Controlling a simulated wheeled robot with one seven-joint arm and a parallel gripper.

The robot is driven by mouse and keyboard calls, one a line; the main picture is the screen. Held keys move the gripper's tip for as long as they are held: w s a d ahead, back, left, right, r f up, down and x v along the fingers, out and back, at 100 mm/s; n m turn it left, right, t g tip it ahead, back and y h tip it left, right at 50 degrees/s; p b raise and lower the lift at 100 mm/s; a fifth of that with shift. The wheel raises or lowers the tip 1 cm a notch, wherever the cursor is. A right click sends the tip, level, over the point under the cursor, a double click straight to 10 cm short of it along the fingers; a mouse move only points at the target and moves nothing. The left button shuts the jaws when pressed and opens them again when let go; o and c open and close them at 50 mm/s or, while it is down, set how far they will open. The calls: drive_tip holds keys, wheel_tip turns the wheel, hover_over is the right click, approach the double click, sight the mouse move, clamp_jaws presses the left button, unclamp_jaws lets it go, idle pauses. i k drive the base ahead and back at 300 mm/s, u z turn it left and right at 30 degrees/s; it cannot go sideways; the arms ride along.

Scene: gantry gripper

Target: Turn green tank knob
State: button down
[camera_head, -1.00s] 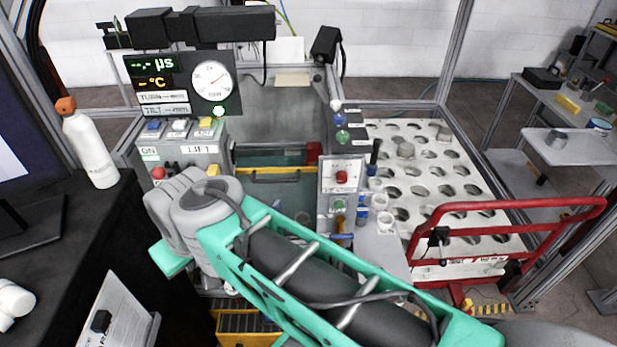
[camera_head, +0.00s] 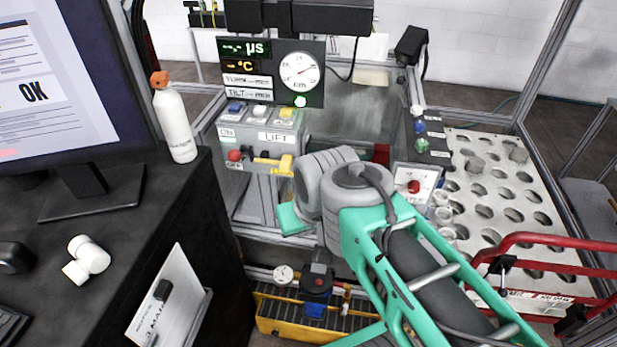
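A dark box with a column of small knobs stands beside the grey tank (camera_head: 365,115), right of centre: a white knob (camera_head: 417,111) on top, a bluish one (camera_head: 420,126) below it, and a greenish one (camera_head: 422,144) lowest. My grey and teal arm crosses in front of the tank and covers the area below this panel. My gripper is not visible.
The lift panel (camera_head: 268,140) with coloured buttons and a yellow handle stands left of my arm. A white bottle (camera_head: 175,125) and a monitor (camera_head: 65,90) stand on the dark desk. A perforated tray (camera_head: 500,200) and a red rail (camera_head: 545,238) are at right.

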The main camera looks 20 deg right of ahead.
sight(422, 145)
drive_tip(key=z, duration=1.35)
